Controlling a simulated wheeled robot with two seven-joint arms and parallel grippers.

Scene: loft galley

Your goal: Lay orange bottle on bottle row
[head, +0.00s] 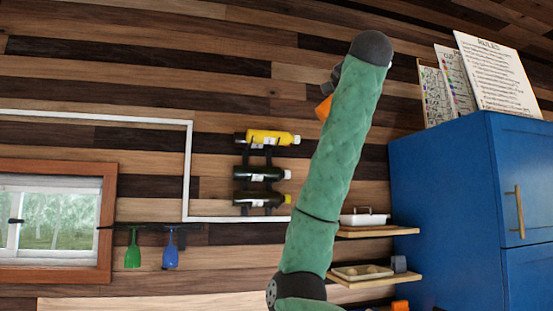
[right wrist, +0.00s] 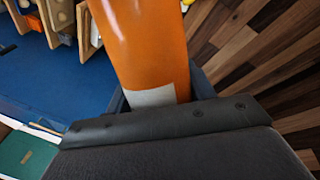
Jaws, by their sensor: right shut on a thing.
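The orange bottle (right wrist: 148,45) fills the middle of the right wrist view, with a pale label patch at its lower part. My right gripper (right wrist: 160,97) is shut around it. In the head view only a small orange part of the bottle (head: 323,108) shows beside my raised green arm, which hides the rest. The bottle row (head: 257,160) is a dark rack on the plank wall, left of my arm. It holds a yellow bottle (head: 270,138) on top and two dark bottles (head: 262,174) below, all lying sideways. My left gripper is not in view.
A blue cabinet (head: 440,190) with papers on top stands at the right. Wooden shelves (head: 375,231) with trays jut out between my arm and the cabinet. Green and blue glasses (head: 133,250) hang by the window. The wall between the rack and my arm is bare.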

